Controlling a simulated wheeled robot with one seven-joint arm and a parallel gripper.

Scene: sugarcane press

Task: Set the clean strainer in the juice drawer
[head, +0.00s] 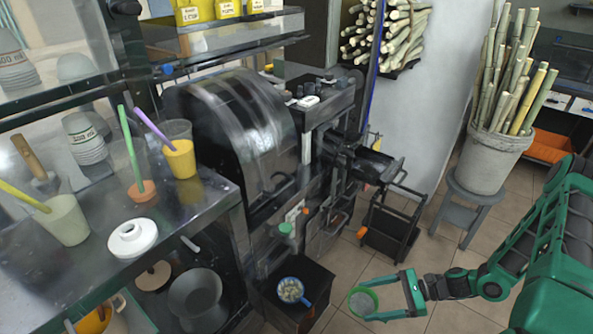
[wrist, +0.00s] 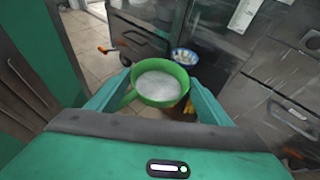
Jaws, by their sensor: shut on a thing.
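My gripper (head: 388,298) is shut on a green-rimmed strainer (head: 363,301) with a pale, empty-looking mesh. In the wrist view the green strainer (wrist: 160,83) sits between the fingertips, its bowl facing up. A dark drawer-like box (head: 318,283) juts out low at the front of the press, left of my gripper in the head view. A blue strainer (head: 291,291) with pale bits in it sits on or in that box. It also shows in the wrist view (wrist: 185,57), beyond the held strainer. The inside of the box is hidden.
The press (head: 240,130) stands behind the box. A steel counter (head: 190,215) with cups and a white ring-shaped part (head: 133,238) is at left. A black wheeled cart (head: 390,225) and a stool (head: 470,195) with a cane bucket stand behind my arm. Tiled floor (head: 345,265) is clear between.

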